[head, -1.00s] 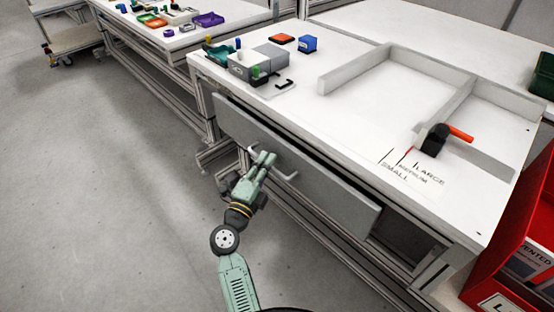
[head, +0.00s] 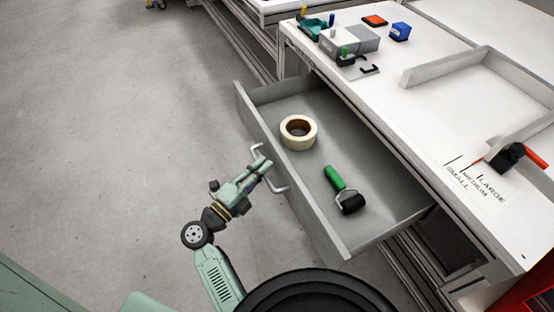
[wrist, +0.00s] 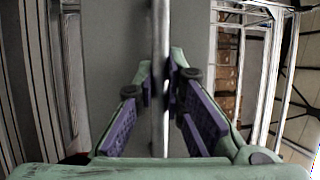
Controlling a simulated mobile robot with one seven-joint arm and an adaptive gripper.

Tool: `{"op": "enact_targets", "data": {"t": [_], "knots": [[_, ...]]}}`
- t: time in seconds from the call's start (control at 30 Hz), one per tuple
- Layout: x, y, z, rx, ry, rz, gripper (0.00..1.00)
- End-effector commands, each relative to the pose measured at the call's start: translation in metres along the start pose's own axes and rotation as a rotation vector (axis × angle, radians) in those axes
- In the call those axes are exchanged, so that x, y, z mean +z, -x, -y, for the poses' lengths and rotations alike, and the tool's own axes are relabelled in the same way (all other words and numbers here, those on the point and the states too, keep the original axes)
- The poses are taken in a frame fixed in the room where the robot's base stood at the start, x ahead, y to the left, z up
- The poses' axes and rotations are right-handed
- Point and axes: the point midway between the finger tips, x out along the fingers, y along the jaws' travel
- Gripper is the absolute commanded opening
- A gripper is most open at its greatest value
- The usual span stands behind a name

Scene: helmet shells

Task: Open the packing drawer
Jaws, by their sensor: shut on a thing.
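The packing drawer (head: 270,93) is grey and stands pulled well out from under the white workbench in the head view. Its bar handle (head: 279,187) is on the front panel. My gripper (head: 262,166) is at the handle, and in the wrist view the gripper's fingers (wrist: 162,95) are closed around the handle bar (wrist: 160,40). Inside the drawer lie a roll of tape (head: 298,132) and a roller with a green grip (head: 335,178).
The floor at left is clear.

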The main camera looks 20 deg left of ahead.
Motion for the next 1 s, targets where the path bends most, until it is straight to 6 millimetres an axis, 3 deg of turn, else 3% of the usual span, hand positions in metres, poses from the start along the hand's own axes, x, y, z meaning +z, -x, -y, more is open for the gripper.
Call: {"op": "enact_targets", "data": {"t": [0.23,0.6,0.63,0.9,1.0], "knots": [[0.006,0.013,0.003,-0.001,0.001,0.0,0.0],[0.006,0.014,0.003,0.0,0.001,0.001,0.0],[0.006,0.014,0.003,0.0,0.001,0.001,0.12],[0.006,0.014,0.003,0.0,0.0,0.001,0.3],[0.006,0.014,0.003,0.0,0.0,0.001,0.31]]}}
